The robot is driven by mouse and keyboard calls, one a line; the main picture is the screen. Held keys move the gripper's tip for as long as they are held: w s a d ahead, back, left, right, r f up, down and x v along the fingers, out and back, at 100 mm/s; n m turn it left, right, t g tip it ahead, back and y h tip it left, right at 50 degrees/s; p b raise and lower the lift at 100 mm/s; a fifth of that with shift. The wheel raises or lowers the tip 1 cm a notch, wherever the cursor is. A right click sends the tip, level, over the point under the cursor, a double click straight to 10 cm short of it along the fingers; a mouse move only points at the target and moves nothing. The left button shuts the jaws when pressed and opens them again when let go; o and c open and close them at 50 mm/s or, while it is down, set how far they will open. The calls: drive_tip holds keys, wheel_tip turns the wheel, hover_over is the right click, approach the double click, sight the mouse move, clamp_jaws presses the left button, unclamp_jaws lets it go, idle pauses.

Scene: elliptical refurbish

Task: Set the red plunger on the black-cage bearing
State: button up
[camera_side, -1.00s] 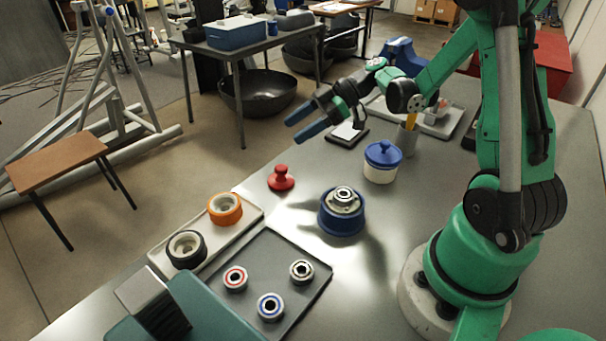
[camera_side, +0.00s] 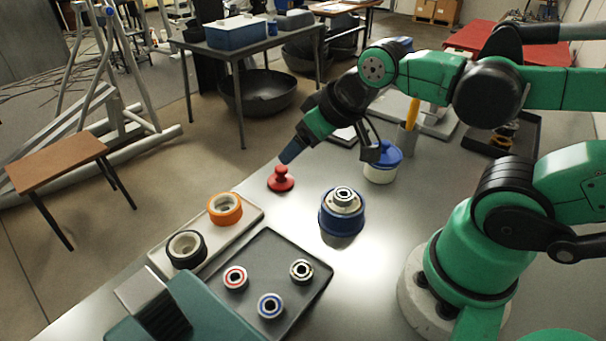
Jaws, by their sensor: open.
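The red plunger (camera_side: 281,180) stands upright on the table, its round knob on top of a wider base. My gripper (camera_side: 288,157) is open, its blue fingers angled down right at the plunger's knob. One finger largely hides the other, and I cannot tell whether they touch the knob. A bearing with a dark ring (camera_side: 301,271), which looks like the black-cage one, lies on the dark tray (camera_side: 262,245). A red-ringed bearing (camera_side: 235,278) and a blue-ringed bearing (camera_side: 270,306) lie on the same tray.
A blue round holder (camera_side: 341,221) carrying a metal hub part stands right of the plunger. A blue-lidded white jar (camera_side: 381,173) is behind it, partly covered by my arm. A light tray (camera_side: 250,222) holds an orange wheel (camera_side: 225,209) and a black wheel (camera_side: 186,250).

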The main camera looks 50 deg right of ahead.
idle(0.3)
drive_tip(key=n+y, duration=1.1)
approach(280, 167)
drive_tip(key=x, duration=0.5)
drive_tip(key=shift+f, duration=0.15)
drive_tip(key=x, duration=0.5)
drive_tip(key=shift+f, duration=0.1)
clamp_jaws()
